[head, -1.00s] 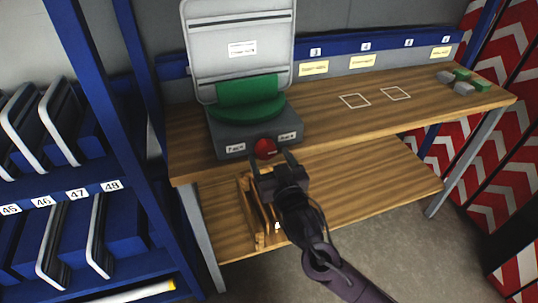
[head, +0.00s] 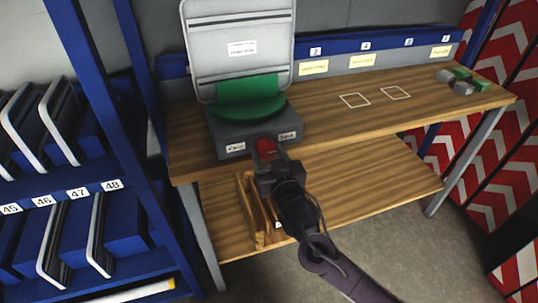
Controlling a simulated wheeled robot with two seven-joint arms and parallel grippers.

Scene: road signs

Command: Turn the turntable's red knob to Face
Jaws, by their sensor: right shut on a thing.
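The turntable stands at the left end of the wooden table. It has a grey base (head: 224,139) and a green round plate (head: 248,107) with a green upright holder. A grey sign panel (head: 240,38) with a white label stands upright in the holder. The red knob (head: 266,145) is on the base's front face, between two white labels whose text is too small to read surely. My right gripper (head: 268,154) is shut on the red knob, its fingers on either side and partly hiding it. My left gripper is not in view.
The wooden table (head: 330,125) has two white square outlines in its clear middle. Several grey and green blocks (head: 462,88) sit at its right end. Wooden dividers (head: 252,215) stand on the lower shelf. A blue rack (head: 70,187) with panels is at the left.

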